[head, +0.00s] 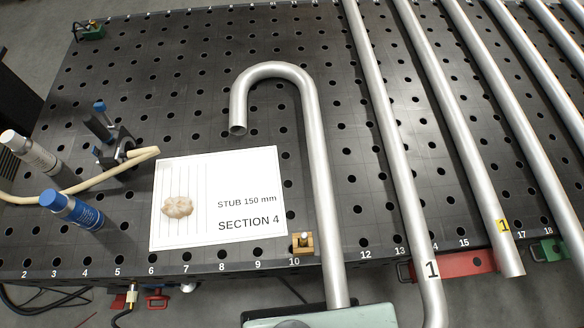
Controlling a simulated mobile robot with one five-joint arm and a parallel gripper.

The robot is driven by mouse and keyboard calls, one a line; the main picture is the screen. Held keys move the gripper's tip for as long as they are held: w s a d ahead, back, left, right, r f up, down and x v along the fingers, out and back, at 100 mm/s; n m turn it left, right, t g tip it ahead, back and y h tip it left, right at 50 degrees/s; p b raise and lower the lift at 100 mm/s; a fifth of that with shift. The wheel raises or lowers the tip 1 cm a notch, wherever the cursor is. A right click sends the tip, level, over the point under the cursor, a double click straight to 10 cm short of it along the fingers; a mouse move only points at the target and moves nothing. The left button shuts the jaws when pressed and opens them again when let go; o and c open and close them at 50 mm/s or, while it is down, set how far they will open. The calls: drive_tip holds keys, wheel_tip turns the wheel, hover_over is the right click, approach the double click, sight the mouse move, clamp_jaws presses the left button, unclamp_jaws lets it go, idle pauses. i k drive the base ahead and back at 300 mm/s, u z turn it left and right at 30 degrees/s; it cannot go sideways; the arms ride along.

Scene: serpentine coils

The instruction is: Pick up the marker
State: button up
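A thick cylinder with a blue cap (72,209), which looks like a marker, stands near the table's left front edge. A similar grey cylinder with a white cap (31,152) stands behind it to the left; I cannot tell which one is the marker. Both lean in the picture, with their capped ends toward the upper left. My gripper is not in view, so its state and its distance from the cylinders do not show.
A white sheet (260,180) reading "SECTION 4" lies right of the cylinders with a beige lump (177,207) on it. A beige hose (100,181) and blue-topped clamp (116,143) are close behind. A hooked tube (317,170) and several long tubes fill the right.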

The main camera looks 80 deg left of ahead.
sight(304, 237)
drive_tip(key=u, duration=2.9)
drive_tip(key=k, duration=0.55)
drive_tip(key=i, duration=0.55)
drive_tip(key=u, duration=0.05)
